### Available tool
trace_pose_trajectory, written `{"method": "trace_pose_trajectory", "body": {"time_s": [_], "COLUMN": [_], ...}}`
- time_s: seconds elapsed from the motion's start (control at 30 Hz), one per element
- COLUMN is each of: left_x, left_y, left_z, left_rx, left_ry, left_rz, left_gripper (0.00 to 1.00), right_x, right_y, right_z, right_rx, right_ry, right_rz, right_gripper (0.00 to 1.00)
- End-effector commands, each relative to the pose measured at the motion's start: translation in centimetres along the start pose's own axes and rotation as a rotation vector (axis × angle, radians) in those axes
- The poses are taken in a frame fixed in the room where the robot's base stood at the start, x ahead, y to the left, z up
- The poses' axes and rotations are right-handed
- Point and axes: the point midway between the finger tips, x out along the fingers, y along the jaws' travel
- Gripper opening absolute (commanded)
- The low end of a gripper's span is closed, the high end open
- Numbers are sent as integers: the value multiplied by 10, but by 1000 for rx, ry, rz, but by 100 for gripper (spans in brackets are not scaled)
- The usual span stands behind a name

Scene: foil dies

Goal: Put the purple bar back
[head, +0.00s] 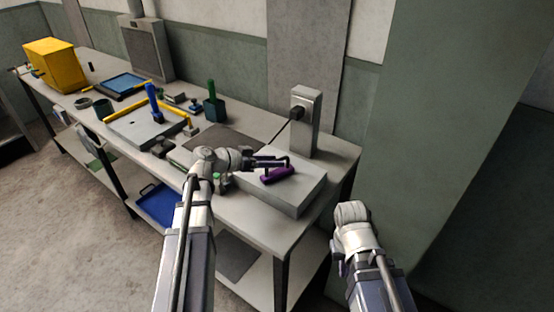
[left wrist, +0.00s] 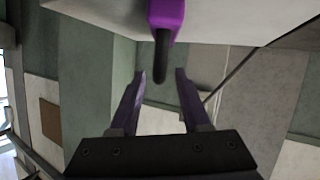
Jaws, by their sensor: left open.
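The purple bar (head: 279,175) lies on or just above the top of a grey box (head: 300,190) at the near right end of the workbench. My left gripper (head: 287,161) is at the bar's far side in the head view, with its dark fingers close to it. In the left wrist view the fingers (left wrist: 160,76) are apart with nothing between them. The purple bar (left wrist: 166,18) shows there beyond the fingertips, with a dark rod end pointing toward the gap. My right arm is at the lower right, and its fingers cannot be made out.
A grey post (head: 305,122) with a black plug and cable stands behind the box. A blue tray (head: 160,205) lies on the lower shelf.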

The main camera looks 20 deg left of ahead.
Motion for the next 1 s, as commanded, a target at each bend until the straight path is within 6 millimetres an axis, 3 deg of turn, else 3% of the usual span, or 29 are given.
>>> {"method": "trace_pose_trajectory", "body": {"time_s": [0.1,0.4,0.6,1.0], "left_x": [-30,-82,-98,-100], "left_y": [2,1,1,0], "left_z": [-4,-2,-1,0], "left_rx": [-1,-1,0,1], "left_ry": [1,1,1,0], "left_rz": [-4,-2,0,1], "left_gripper": [47,47,47,47], "right_x": [-15,-33,-37,-37], "right_y": [1,3,4,4], "right_z": [1,2,2,2], "right_rx": [0,0,0,0], "right_ry": [0,0,0,0], "right_rz": [0,0,0,0], "right_gripper": [0,0,0,0]}}
